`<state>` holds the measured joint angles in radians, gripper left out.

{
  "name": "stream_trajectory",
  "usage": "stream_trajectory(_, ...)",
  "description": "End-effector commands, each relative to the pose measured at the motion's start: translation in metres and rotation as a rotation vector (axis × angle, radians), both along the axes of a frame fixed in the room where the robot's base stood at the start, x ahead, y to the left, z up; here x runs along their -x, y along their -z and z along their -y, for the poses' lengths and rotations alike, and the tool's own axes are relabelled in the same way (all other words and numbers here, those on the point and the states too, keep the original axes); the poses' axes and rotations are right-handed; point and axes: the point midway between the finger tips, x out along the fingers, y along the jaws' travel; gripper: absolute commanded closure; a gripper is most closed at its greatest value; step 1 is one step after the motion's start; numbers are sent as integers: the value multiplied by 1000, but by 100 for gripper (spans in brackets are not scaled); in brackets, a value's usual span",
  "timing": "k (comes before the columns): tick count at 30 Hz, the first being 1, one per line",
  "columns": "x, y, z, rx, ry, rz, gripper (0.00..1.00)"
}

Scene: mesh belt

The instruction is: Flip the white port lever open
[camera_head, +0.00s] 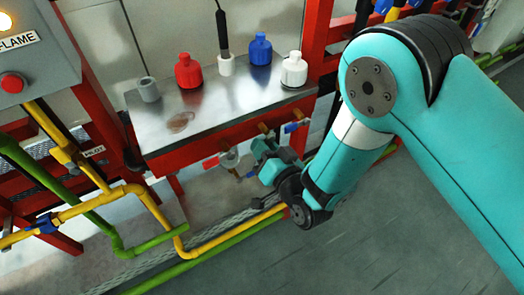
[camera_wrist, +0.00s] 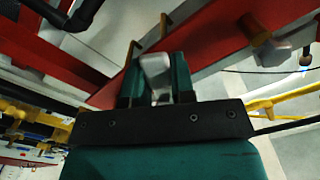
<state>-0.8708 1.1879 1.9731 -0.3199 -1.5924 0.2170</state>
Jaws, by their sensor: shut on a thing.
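The white port lever (camera_wrist: 155,68) shows in the wrist view as a pale grey-white handle standing between my two fingers. My gripper (camera_wrist: 156,88) is shut on it, with a teal finger on each side. The far end of the lever and its pivot are hidden by the gripper. In the head view, my gripper (camera_head: 262,150) is at the front of the red bench frame, below the tabletop. The lever itself is hidden there behind the fingers.
Yellow pipes (camera_head: 161,216) run at lower left.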

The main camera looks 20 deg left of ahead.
Motion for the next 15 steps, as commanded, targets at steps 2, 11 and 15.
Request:
stream_trajectory(2, -1, 5, 1, 48, -1, 54, 100)
stream_trajectory(11, -7, 8, 7, 213, -1, 245, 100)
stream_trajectory(15, -9, 8, 9, 272, -2, 313, 100)
